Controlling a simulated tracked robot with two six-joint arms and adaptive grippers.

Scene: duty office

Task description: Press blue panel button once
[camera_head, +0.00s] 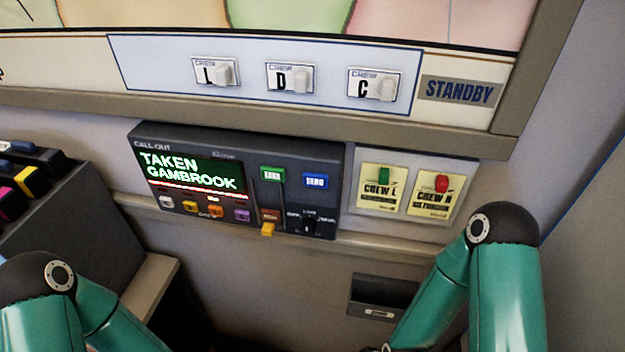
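A dark call-out panel (240,180) is mounted on the wall in the middle of the head view. Its blue button (315,182) sits at the upper right of the panel, to the right of a green button (271,174). The panel's screen (190,173) reads "TAKEN GAMBROOK" in light letters on green. Nothing touches the blue button. My two teal arms rise from the lower left and lower right corners. Both grippers lie outside the picture, so their state does not show.
Small coloured buttons and an orange lever (268,229) line the panel's lower part, with a black rotary switch (308,222). Right of it are two yellow crew plates (381,188) with green and red switches. A board with crew tags (290,78) hangs above. A dark box (40,200) stands left.

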